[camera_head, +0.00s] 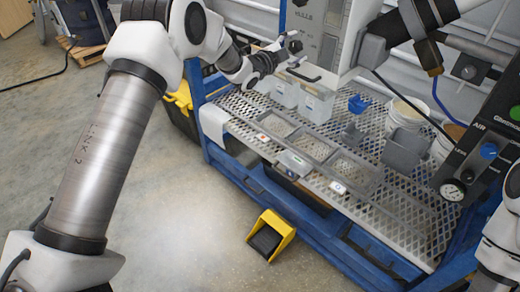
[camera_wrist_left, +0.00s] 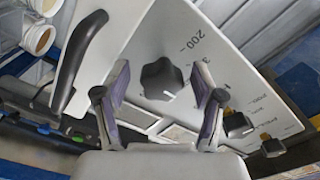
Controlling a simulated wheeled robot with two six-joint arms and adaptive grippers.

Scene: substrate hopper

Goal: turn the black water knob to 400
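The black water knob (camera_wrist_left: 162,80) sits on a pale grey panel (camera_wrist_left: 215,75) in the left wrist view. A white mark shows on its lower side, and a printed 200 stands up and right of it. My left gripper (camera_wrist_left: 161,72) is open, with one finger on each side of the knob and gaps between. In the head view my left gripper (camera_head: 289,48) is in front of the grey panel (camera_head: 328,30). The knob cannot be made out there. A white link of my right arm shows at the lower right; its gripper is out of view.
Smaller black knobs (camera_wrist_left: 237,125) are on the panel beside the right finger. A curved black handle (camera_wrist_left: 78,60) rises near the left finger. In the head view, clear bins (camera_head: 316,103) stand below the gripper on the mesh bench (camera_head: 400,212).

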